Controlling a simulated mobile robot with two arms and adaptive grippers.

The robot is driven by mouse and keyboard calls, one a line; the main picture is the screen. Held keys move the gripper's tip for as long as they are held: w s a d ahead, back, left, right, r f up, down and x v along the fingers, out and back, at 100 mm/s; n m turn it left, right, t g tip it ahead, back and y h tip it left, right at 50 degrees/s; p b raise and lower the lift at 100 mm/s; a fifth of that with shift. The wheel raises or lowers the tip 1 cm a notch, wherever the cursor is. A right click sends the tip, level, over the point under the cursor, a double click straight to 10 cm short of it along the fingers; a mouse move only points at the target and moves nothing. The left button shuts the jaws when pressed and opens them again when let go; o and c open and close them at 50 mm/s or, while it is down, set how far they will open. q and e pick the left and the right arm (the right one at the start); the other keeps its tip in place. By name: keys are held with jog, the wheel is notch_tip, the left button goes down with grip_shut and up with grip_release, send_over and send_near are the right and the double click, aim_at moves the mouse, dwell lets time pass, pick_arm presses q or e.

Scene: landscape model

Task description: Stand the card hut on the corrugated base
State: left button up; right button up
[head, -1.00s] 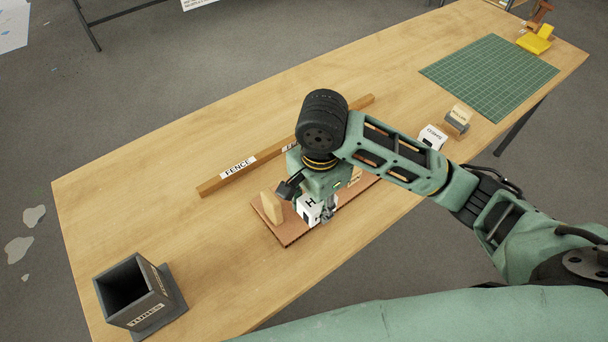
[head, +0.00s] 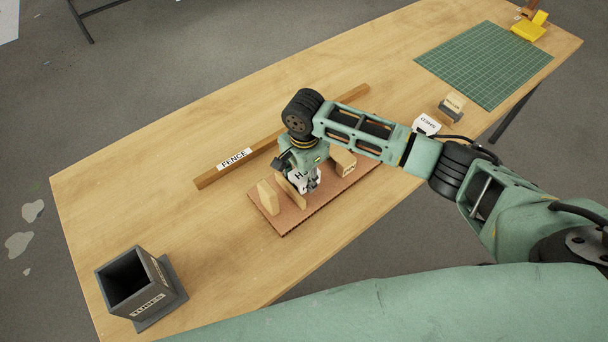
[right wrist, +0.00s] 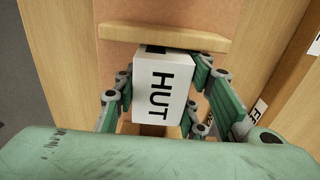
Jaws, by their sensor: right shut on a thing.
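The white card hut (right wrist: 163,90), lettered HUT, is between the fingers of my right gripper (head: 301,176), which is shut on it. In the head view the hut (head: 297,181) is partly hidden by the gripper. It is over the brown corrugated base (head: 287,222), just right of two upright tan pieces, the left one (head: 268,198) and the right one (head: 291,192). I cannot tell whether the hut touches the base. A tan block (head: 344,162) stands on the base right of the gripper. My left gripper is not in view.
The FENCE bar (head: 235,160) lies behind the base. A grey TUBES holder (head: 135,285) stands front left. A white lettered block (head: 426,124), a small labelled block on a grey stand (head: 452,105) and a green mat (head: 485,65) are right.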

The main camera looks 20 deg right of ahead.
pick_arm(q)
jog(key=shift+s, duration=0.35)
pick_arm(e)
jog(key=shift+f, duration=0.15)
jog(key=o, duration=0.9)
jog(key=shift+f, duration=0.1)
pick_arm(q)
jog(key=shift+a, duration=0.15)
pick_arm(e)
jog(key=shift+o, duration=0.2)
pick_arm(q)
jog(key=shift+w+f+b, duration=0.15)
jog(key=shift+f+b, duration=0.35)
jog(key=shift+b, duration=0.05)
pick_arm(e)
notch_tip(320, 180, up, 12)
jog(key=shift+r, duration=0.15)
